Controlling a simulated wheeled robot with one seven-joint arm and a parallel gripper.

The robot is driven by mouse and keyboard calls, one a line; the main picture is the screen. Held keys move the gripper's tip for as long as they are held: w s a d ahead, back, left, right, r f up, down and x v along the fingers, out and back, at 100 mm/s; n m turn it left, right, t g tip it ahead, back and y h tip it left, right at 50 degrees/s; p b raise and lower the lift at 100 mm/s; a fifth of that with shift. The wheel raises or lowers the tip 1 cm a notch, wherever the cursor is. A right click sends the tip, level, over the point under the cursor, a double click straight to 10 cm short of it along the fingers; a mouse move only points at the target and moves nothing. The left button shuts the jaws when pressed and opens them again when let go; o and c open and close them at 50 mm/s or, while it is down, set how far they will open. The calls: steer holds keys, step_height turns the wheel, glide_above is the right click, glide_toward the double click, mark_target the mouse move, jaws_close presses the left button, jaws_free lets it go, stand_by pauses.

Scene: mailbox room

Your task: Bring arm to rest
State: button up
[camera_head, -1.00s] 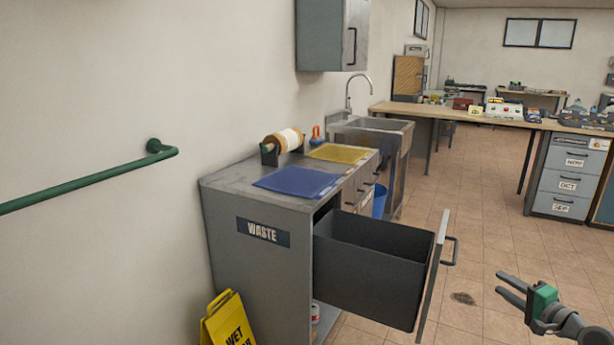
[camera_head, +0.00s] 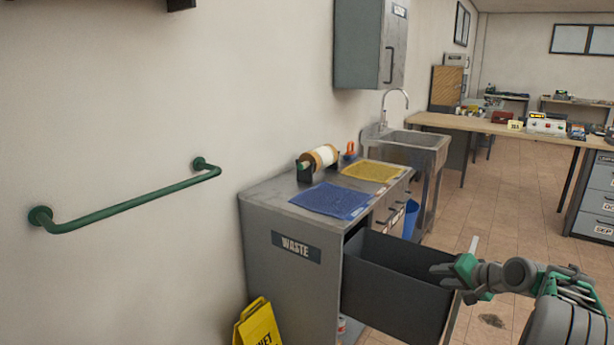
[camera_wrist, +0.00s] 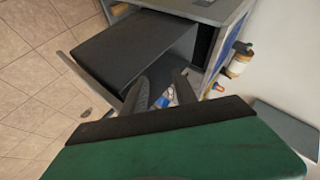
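My gripper (camera_head: 442,276) is on the right of the head view, in front of the open waste drawer. My arm reaches in from the lower right and is bent. In the wrist view the two dark fingers of my gripper (camera_wrist: 160,84) stand apart with nothing between them. The grey waste drawer (camera_head: 395,290) is pulled out of the cabinet (camera_head: 290,290) marked WASTE. The drawer also shows in the wrist view (camera_wrist: 130,50); the part of its front behind my gripper is hidden in the head view.
A blue mat (camera_head: 330,201), a yellow mat (camera_head: 372,171) and a tape roll (camera_head: 322,157) lie on the cabinet top. A yellow wet-floor sign (camera_head: 258,325) stands at its left. A green rail (camera_head: 130,203) runs along the wall. Beyond are a sink (camera_head: 410,143) and a long bench (camera_head: 480,123).

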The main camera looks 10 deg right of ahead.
steer(key=s+a+r+n+g+p, duration=0.1)
steer(key=s+a+r+n+p, duration=0.15)
steer(key=a, duration=0.45)
steer(key=s+a+r+n+g+p, duration=0.1)
steer(key=s+a+r+g+p, duration=0.2)
steer(key=a, duration=0.5)
steer(key=s+a+r+n+p, duration=0.2)
steer(key=a+r, duration=0.3)
steer(key=a, duration=0.2)
steer(key=s+a+n+g+h+p, duration=0.1)
steer(key=s+a+n+p, duration=0.1)
steer(key=s, duration=0.7)
steer(key=s+a+n+g+h+p, duration=0.1)
steer(key=s+a+p, duration=0.3)
steer(key=s, duration=0.5)
steer(key=a+n+g, duration=0.1)
steer(key=a, duration=0.1)
steer(key=shift+a+r, duration=0.4)
